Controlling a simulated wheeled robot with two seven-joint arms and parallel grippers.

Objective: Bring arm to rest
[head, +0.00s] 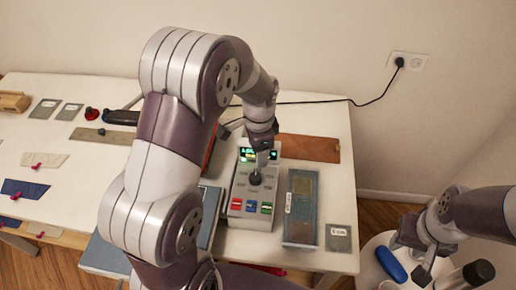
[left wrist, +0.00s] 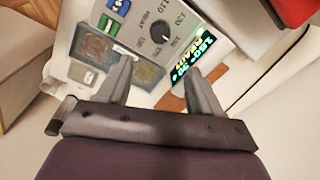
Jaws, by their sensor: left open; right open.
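My left arm reaches across the table, and its gripper (head: 262,148) is above the upper part of a white control box (head: 240,190). In the left wrist view the left gripper (left wrist: 163,78) has its two fingers apart with nothing between them. Beyond them show the box's dark knob (left wrist: 160,34) and lit display (left wrist: 194,58), which reads READY on one line. I cannot tell whether a fingertip touches the box. My right gripper (head: 416,258) is open over a round white stand (head: 372,268) at the lower right; nothing shows in it.
A blue-grey tray (head: 302,205), a small grey swatch (head: 340,238) and a brown board (head: 310,148) lie right of the box. A blue object (head: 391,264) and a black cylinder (head: 479,272) are near the right gripper. Fabric pieces (head: 24,189) lie at left.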

